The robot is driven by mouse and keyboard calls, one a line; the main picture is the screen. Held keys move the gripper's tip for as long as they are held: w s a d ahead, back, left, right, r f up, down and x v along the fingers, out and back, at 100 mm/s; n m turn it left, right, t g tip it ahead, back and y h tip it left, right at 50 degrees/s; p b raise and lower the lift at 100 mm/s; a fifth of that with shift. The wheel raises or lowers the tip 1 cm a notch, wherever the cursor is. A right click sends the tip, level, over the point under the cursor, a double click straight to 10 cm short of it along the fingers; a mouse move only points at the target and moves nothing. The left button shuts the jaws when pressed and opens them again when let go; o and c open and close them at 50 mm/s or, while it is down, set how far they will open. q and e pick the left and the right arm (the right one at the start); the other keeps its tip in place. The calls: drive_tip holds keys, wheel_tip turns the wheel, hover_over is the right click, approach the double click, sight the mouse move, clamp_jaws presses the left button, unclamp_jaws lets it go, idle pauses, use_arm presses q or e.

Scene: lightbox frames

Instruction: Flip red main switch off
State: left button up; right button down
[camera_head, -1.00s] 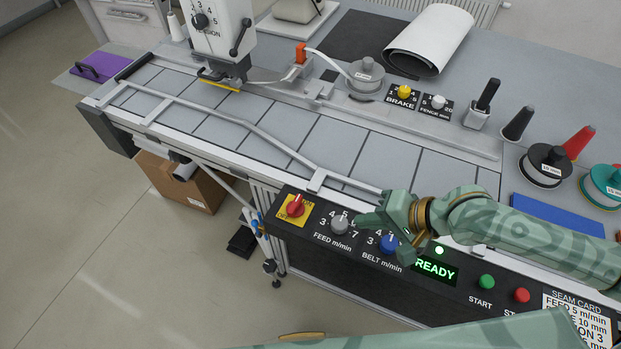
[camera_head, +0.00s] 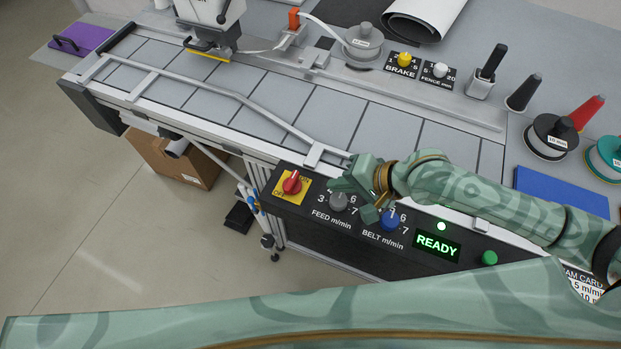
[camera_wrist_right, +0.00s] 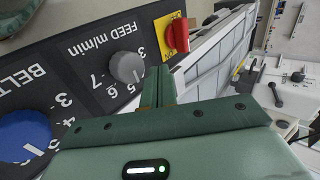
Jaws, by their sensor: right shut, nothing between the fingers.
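The red main switch (camera_head: 292,183) is a rotary knob on a yellow plate at the left end of the black control panel (camera_head: 284,201). It also shows in the right wrist view (camera_wrist_right: 178,36), upper middle. My right gripper (camera_head: 336,184) is shut and empty, above the panel near the grey feed knob, just right of the switch and apart from it. In the right wrist view its closed fingers (camera_wrist_right: 158,84) point toward the switch plate. My left gripper is not in view.
The grey feed knob (camera_head: 339,201) and blue belt knob (camera_head: 390,219) sit right of the switch. A lit READY display (camera_head: 436,246) and a green start button (camera_head: 489,258) follow. A large green part of mine covers the bottom of the head view.

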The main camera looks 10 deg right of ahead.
sight(298, 181)
drive_tip(key=b+x, duration=0.1)
drive_tip(key=x, duration=0.3)
drive_tip(key=shift+f, duration=0.1)
drive_tip(key=shift+w+a, duration=0.3)
drive_tip(key=shift+a, duration=0.2)
drive_tip(key=shift+w+a, duration=0.3)
drive_tip(key=shift+a, duration=0.25)
drive_tip(key=shift+w+a+r, duration=0.2)
drive_tip(key=shift+w+a, duration=0.15)
drive_tip(key=shift+a, duration=0.25)
